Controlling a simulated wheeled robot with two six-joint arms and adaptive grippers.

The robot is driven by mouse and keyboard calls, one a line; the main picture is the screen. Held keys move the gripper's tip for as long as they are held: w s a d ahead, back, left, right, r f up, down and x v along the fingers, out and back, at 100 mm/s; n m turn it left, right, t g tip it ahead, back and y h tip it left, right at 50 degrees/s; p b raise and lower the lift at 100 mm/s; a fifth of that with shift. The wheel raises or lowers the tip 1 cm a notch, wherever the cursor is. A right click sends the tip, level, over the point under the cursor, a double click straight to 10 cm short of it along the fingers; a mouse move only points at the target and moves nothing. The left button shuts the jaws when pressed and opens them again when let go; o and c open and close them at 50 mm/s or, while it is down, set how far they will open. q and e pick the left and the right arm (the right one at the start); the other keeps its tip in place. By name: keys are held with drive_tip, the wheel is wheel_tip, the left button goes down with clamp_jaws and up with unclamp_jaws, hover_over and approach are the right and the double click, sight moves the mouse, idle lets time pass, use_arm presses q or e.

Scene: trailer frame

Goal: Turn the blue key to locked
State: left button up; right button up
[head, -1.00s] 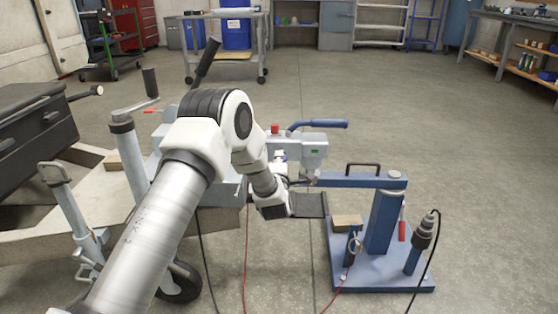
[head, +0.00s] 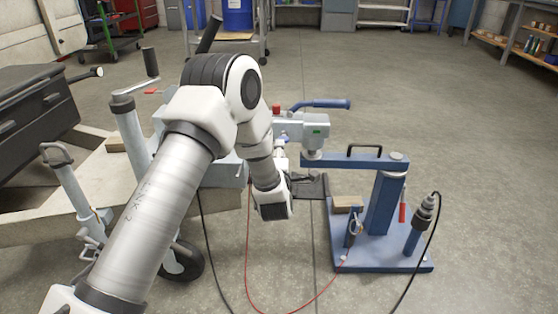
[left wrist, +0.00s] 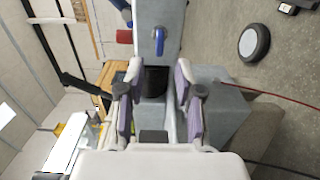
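The blue key (left wrist: 159,40) shows in the left wrist view on the face of a grey housing (left wrist: 173,15). Its grip lies along the picture's vertical. My left gripper (left wrist: 159,68) is open and empty, with its two fingertips apart. The key appears beyond the fingertips, roughly centred between them, and apart from them. My right gripper is in neither view.
A blue stand (head: 385,205) with a horizontal arm is at the right. A grey head with a blue lever (head: 320,104) and red button (head: 276,109) is above it. Red (head: 250,270) and black cables cross the floor. Open floor (head: 480,170) lies right.

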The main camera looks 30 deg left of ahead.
use_arm(q)
drive_tip(key=v, duration=0.5)
drive_tip(key=shift+s, duration=0.2)
drive_tip(key=shift+f, duration=0.1)
drive_tip(key=s+d+f+m+g+h+p, duration=0.3)
drive_tip(key=s+d+f+m+g+p, duration=0.15)
drive_tip(key=s+f, duration=0.45)
drive_tip(key=s+d+f+m+g+h+p, duration=0.3)
drive_tip(key=s+d+f+m+h, duration=0.15)
drive_tip(key=s+f, duration=0.45)
drive_tip(key=s+d+f+m+g+h, duration=0.1)
drive_tip(key=s+d+f+m+g, duration=0.15)
drive_tip(key=s+m, duration=0.3)
drive_tip(key=s+d+f+m+g+h, duration=0.1)
drive_tip(key=s+m+g, duration=0.25)
drive_tip(key=s, duration=0.25)
drive_tip(key=s+d+f+m+g, duration=0.2)
drive_tip(key=s+m, duration=0.3)
drive_tip(key=s, duration=0.1)
wheel_tip(320, 180, up, 38)
drive_tip(key=m+p, duration=0.1)
drive_tip(key=p, duration=3.7)
drive_tip(key=shift+r, duration=0.2)
